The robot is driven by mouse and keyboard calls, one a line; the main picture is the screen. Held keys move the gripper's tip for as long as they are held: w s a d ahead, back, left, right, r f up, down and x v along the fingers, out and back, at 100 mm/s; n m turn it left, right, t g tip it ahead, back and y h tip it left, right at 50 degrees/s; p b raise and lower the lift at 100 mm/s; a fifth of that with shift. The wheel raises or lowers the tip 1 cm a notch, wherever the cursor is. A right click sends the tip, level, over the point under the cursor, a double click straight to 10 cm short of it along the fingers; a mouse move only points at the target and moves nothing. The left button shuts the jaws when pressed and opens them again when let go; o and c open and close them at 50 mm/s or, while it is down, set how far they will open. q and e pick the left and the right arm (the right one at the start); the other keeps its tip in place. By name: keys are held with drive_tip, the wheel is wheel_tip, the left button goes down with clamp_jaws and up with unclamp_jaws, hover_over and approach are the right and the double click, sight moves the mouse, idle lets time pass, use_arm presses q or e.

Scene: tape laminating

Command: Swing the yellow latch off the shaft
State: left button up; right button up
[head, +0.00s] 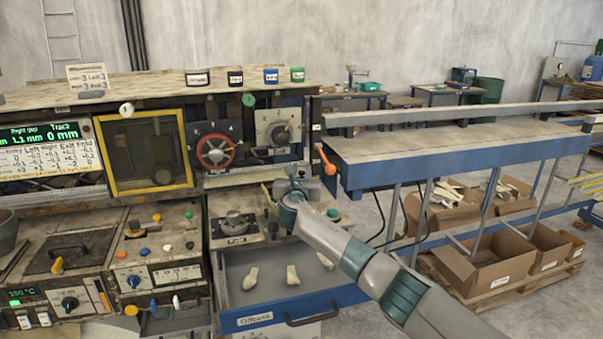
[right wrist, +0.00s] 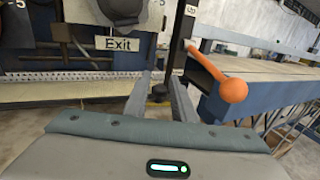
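A small yellow handle-like piece (head: 57,265) stands on the left panel below the dark lid. A yellow frame (head: 150,192) surrounds a dark window at the upper left. I cannot tell for sure which yellow part is the latch, and no shaft is clearly visible. My right gripper (head: 272,196) is at the right end of the machine, away from both yellow parts. In the right wrist view its two fingers (right wrist: 160,84) are apart, with a small dark knob (right wrist: 159,93) showing between them. I see nothing held. My left gripper is not in view.
An orange-knobbed lever (head: 328,166) is right of my gripper and close in the right wrist view (right wrist: 233,90). A blue drawer (head: 262,318) with pale pieces is below. A blue-edged bench (head: 450,150) extends right. An Exit sign (right wrist: 119,43) is ahead.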

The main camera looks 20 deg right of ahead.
drive_tip(key=shift+s+f, duration=0.1)
